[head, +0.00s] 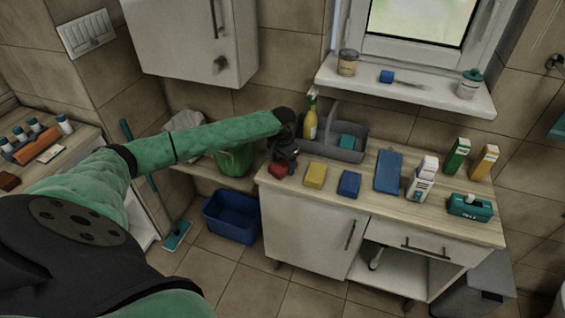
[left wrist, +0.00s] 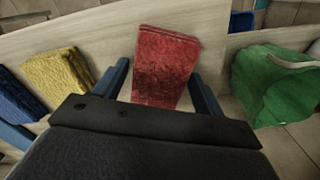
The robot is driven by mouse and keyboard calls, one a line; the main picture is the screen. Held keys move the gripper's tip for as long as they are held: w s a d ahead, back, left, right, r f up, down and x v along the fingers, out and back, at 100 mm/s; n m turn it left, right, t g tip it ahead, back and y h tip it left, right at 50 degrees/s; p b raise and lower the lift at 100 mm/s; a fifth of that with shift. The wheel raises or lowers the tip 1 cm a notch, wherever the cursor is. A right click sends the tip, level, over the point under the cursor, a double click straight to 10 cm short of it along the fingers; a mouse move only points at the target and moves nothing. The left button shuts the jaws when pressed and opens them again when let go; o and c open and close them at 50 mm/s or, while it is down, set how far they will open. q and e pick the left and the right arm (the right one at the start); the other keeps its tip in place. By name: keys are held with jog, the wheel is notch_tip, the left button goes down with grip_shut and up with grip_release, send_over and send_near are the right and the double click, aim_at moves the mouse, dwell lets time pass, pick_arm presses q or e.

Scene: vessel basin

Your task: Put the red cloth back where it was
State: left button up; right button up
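The red cloth (head: 277,171) is a folded block at the left end of the wooden counter. It shows clearly in the left wrist view (left wrist: 165,65). My left gripper (head: 283,163) is just above it, pointing down. In the left wrist view its two blue fingers (left wrist: 159,72) are apart, one on each side of the cloth, with a small gap at the left finger. Contact at the right finger is hard to tell. My right gripper is not in view.
A yellow cloth (head: 315,175) and a blue cloth (head: 349,184) lie in a row to the right. A grey caddy (head: 345,153) with a spray bottle (head: 310,120) stands behind. A green bucket (head: 233,161) is left of the counter, and a blue basin (head: 231,216) is on the floor.

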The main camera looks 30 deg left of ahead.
aim_at(283, 164)
pick_arm(q)
jog(key=shift+o, duration=0.7)
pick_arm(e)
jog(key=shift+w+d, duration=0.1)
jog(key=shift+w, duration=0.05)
pick_arm(q)
jog(key=shift+r+b, duration=0.3)
jog(key=shift+r, duration=0.15)
notch_tip(283, 164, up, 11)
jog(key=b, duration=0.4)
jog(key=shift+r, duration=0.15)
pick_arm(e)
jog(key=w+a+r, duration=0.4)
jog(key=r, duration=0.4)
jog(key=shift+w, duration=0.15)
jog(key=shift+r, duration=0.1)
